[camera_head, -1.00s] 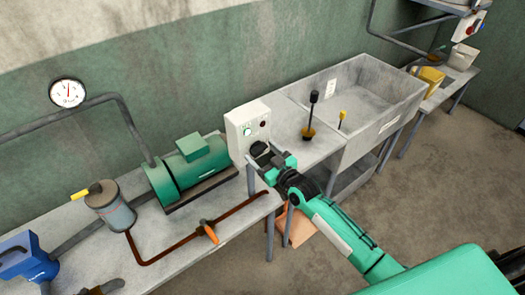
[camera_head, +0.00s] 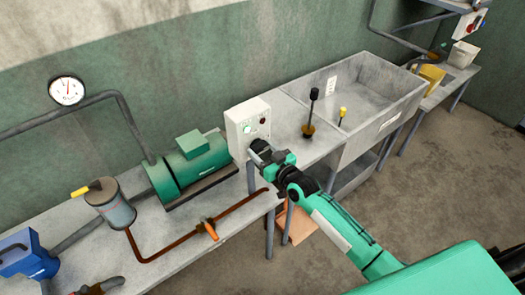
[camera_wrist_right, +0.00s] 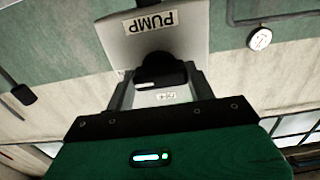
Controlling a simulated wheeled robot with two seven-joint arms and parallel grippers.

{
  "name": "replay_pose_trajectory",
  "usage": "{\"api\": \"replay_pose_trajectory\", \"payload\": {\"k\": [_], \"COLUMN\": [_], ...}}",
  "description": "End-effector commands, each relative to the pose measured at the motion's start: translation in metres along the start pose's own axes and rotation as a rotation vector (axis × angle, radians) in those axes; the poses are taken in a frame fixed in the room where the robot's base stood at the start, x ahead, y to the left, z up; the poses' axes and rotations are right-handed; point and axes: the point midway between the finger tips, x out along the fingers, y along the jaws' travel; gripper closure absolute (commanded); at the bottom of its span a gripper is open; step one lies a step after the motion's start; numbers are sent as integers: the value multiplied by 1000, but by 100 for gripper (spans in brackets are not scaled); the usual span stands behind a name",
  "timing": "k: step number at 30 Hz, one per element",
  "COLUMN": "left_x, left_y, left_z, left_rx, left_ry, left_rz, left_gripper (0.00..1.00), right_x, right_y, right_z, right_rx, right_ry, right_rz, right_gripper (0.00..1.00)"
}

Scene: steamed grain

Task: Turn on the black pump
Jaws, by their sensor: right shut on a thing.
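My right gripper (camera_head: 257,150) is at the lower front of the box. In the right wrist view its fingers are shut on a black knob (camera_wrist_right: 153,71), one finger on each side. The knob's exact angle is hard to tell. No black pump stands out; a green motor-like unit (camera_head: 190,165) sits beside the box. My left gripper is not in view.
A grey sink (camera_head: 350,95) adjoins the box on the right. A brown pipe with an orange-handled valve (camera_head: 209,229) runs along the bench's front. A grey canister (camera_head: 110,207) and a blue unit (camera_head: 28,256) stand at left. A pressure gauge (camera_head: 67,91) hangs on the wall.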

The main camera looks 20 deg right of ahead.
Motion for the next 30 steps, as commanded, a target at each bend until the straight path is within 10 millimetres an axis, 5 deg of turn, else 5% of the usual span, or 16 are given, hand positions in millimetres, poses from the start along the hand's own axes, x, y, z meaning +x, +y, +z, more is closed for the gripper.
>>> {"api": "replay_pose_trajectory", "payload": {"k": [6,7,10,22,30], "left_x": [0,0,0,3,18], "left_y": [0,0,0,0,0], "left_z": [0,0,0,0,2], "left_rx": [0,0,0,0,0], "left_ry": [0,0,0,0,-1], "left_rz": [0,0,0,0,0], "left_gripper": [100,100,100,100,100], "right_x": [0,0,0,-7,-49], "right_y": [0,0,0,0,0], "right_z": [0,0,0,2,5], "right_rx": [6,6,5,3,3], "right_ry": [0,0,0,-1,-2], "right_rz": [0,0,0,0,0], "right_gripper": [68,41,24,24,24]}}
